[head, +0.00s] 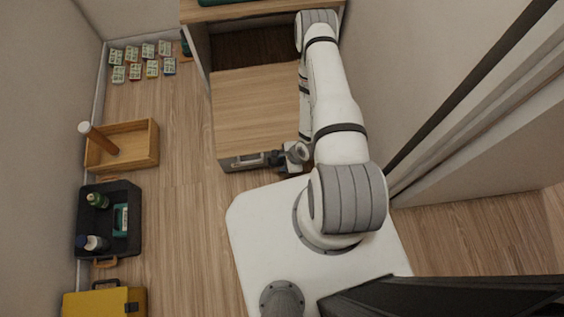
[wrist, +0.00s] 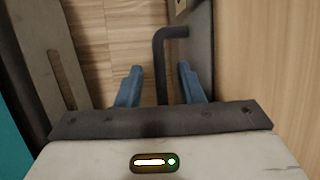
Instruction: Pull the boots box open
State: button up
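A wooden box-like unit (head: 255,98) with a pale wood upper surface stands below the cabinet in the head view; I take it for the boots box. Its grey front (head: 228,165) carries a bar handle (head: 247,161). My gripper (head: 283,157) is at the right end of that front. In the wrist view, the blue fingertips (wrist: 159,86) are apart, with a dark bent handle bar (wrist: 160,65) between them. I see gaps on both sides of the bar. Part of the unit's right side is hidden by my arm.
Along the left wall are a wooden tray (head: 155,145), a black crate (head: 128,247) with bottles, a yellow case (head: 80,304) and several small patterned boxes (head: 133,71). Floor between them and the unit is clear. A wall (head: 425,60) rises close on the right.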

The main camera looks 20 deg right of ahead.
jog(key=p+v, duration=0.2)
jog(key=v, duration=0.5)
jog(key=shift+d+r, duration=0.15)
jog(key=shift+r, duration=0.25)
dwell(0.3)
jog(key=w+d+r+n+h+p, duration=0.1)
jog(key=w+d+r+n+p, duration=0.2)
jog(key=r, duration=0.7)
jog(key=w+d+r+n+h+p, duration=0.1)
jog(key=w+r+n+h+p, duration=0.15)
jog(key=w+r, duration=0.45)
jog(key=w+d+r+n+p, duration=0.2)
jog(key=r+p, duration=0.1)
jog(key=r, duration=0.9)
notch_tip(320, 180, up, 22)
jog(key=s+n+h+p, duration=0.1)
jog(key=n+h+p, duration=0.1)
jog(key=n+p, duration=0.3)
jog(key=s+a+r+n+p, duration=0.2)
jog(key=s+r, duration=0.3)
jog(key=r, duration=0.4)
jog(key=s+a+r+n+y+p, duration=0.1)
jog(key=s+a+r+n+p, duration=0.1)
jog(key=r, duration=0.7)
jog(key=s+a+r+n+p, duration=0.2)
jog(key=s+a+r+p, duration=0.1)
jog(key=s+r+p, duration=0.3)
notch_tip(320, 180, up, 4)
jog(key=shift+s+a, duration=0.3)
jog(key=shift+s, duration=0.85)
